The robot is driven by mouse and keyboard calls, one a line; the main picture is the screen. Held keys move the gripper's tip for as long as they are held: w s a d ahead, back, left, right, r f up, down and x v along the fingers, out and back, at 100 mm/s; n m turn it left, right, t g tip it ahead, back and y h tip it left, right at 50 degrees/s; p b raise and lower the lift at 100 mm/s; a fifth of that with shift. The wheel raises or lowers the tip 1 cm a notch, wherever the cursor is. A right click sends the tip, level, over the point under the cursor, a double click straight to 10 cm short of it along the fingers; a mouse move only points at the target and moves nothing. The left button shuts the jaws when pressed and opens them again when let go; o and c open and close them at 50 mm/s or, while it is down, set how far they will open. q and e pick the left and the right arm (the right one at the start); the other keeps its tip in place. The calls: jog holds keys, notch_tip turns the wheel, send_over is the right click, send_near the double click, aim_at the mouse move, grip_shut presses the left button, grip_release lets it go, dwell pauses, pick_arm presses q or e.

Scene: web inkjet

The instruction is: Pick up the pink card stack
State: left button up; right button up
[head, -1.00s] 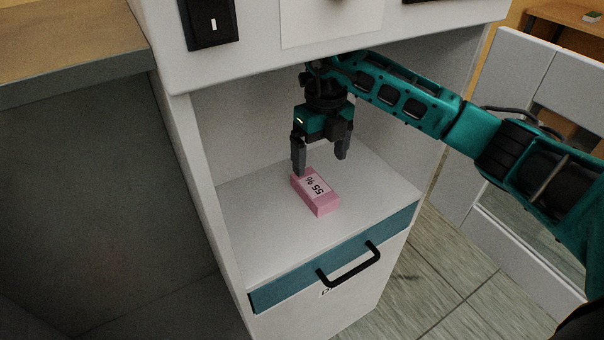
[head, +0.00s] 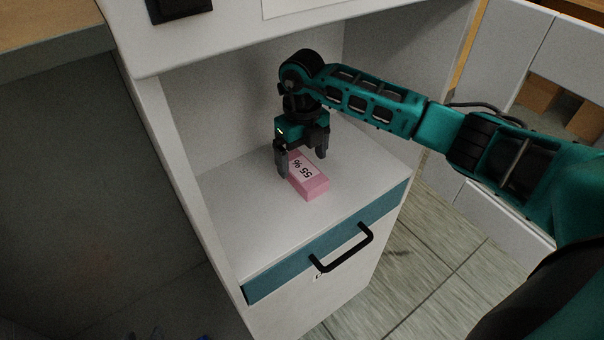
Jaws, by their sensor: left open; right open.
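My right gripper (head: 301,164) reaches in from the right and points down over the stack's back end. It is open. One finger stands by the stack's left side and the other by its right back side, and the gripper covers part of that end. I cannot tell whether the fingers touch the stack. My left gripper is not in view.
The stack sits in an open cabinet bay with side walls and an overhanging white top (head: 230,30). Below the shelf (head: 245,220) is a teal-edged front with a black handle (head: 342,250). The shelf is bare around the stack.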

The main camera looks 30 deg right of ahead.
aim_at(302, 168)
notch_tip(302, 168, down, 3)
jog(key=shift+f, duration=0.1)
jog(key=c, duration=1.2)
